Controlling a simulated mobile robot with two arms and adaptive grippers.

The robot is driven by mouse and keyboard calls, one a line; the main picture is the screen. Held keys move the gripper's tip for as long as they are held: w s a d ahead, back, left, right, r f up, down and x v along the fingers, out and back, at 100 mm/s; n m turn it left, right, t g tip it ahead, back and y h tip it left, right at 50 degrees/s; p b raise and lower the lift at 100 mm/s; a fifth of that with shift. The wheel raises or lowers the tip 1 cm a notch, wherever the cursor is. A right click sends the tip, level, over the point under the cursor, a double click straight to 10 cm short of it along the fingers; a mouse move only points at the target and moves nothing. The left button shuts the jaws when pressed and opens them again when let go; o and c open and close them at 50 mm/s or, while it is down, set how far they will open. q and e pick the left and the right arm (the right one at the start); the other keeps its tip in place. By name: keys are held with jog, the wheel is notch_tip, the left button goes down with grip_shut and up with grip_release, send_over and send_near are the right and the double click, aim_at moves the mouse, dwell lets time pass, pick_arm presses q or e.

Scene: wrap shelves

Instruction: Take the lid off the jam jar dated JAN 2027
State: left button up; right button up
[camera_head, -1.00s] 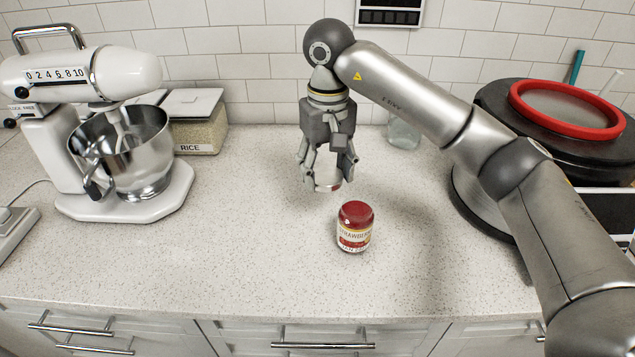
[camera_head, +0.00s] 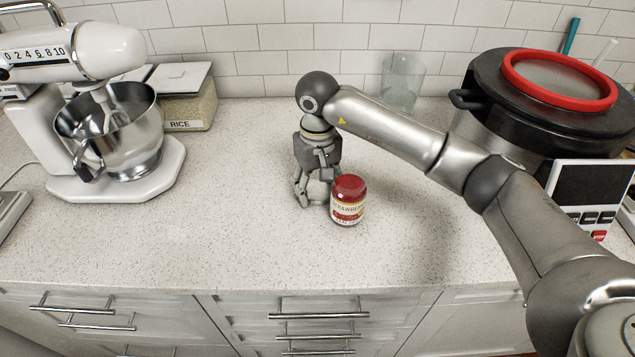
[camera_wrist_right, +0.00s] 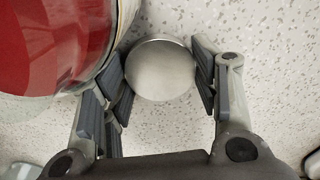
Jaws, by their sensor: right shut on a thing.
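My right gripper (camera_head: 317,193) points down just left of and behind the jar. It is shut on a small round silver-topped object, whose flat top (camera_wrist_right: 161,70) shows between the finger pads in the wrist view. Its pale side is partly hidden by the fingers and jar; I cannot tell whether it touches the counter. My left gripper is out of view.
A stand mixer (camera_head: 118,50) and a RICE container (camera_head: 190,108) stand at the left. A glass jar (camera_head: 402,82) stands at the back. A large dark pot (camera_head: 480,68) with a red-rimmed piece (camera_head: 560,80) is at the right. The counter's front middle is clear.

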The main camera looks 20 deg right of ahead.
jog(key=shift+f, duration=0.15)
jog(key=o, duration=0.8)
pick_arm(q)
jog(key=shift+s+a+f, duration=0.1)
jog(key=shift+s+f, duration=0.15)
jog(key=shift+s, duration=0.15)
pick_arm(e)
jog(key=o, duration=0.3)
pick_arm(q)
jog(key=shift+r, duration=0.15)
